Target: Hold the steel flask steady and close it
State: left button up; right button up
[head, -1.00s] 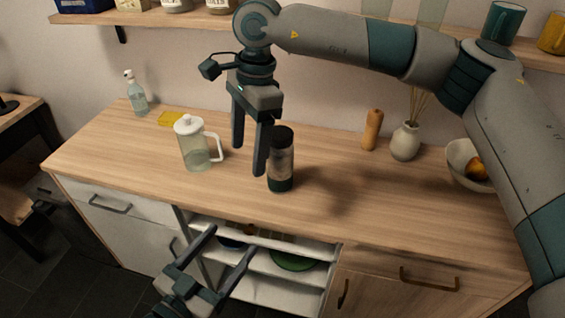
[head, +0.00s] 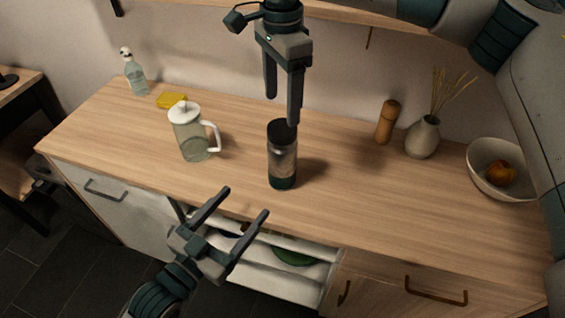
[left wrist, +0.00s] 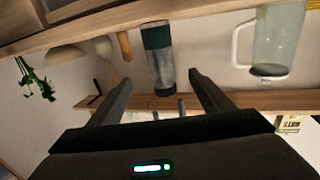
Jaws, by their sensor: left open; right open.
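The steel flask (head: 283,168) stands upright on the wooden counter, with a grey metal body, a dark green base and a black top (head: 281,132). I cannot tell whether the top is fully closed. The flask also shows upside down in the left wrist view (left wrist: 160,65), beyond and between the open fingers. My left gripper (head: 246,202) is open and empty at the counter's front edge, in front and to the left of the flask, apart from it. My right gripper (head: 281,110) is open, pointing down above the flask; its near fingertip overlaps the black top in the picture.
A glass jug (head: 190,142) with a white lid stands left of the flask. A spray bottle (head: 137,78) and a yellow sponge (head: 171,101) are at the back left. A wooden mill (head: 386,123), a vase (head: 423,138) and a fruit bowl (head: 484,180) stand at the right. Counter beside the flask is clear.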

aim_at(282, 158)
pick_arm(q)
jog(key=shift+w, duration=0.1)
pick_arm(e)
jog(key=shift+w+f, duration=0.1)
jog(key=shift+w, duration=0.05)
pick_arm(q)
jog(key=x, duration=1.7)
jog(key=shift+w+d, duration=0.1)
jog(key=shift+w, duration=0.1)
grip_shut()
pick_arm(e)
jog(key=n, duration=1)
jog(key=shift+n, duration=0.4)
jog(key=n, duration=0.5)
jog(key=shift+n, duration=0.4)
jog(key=n, duration=0.6)
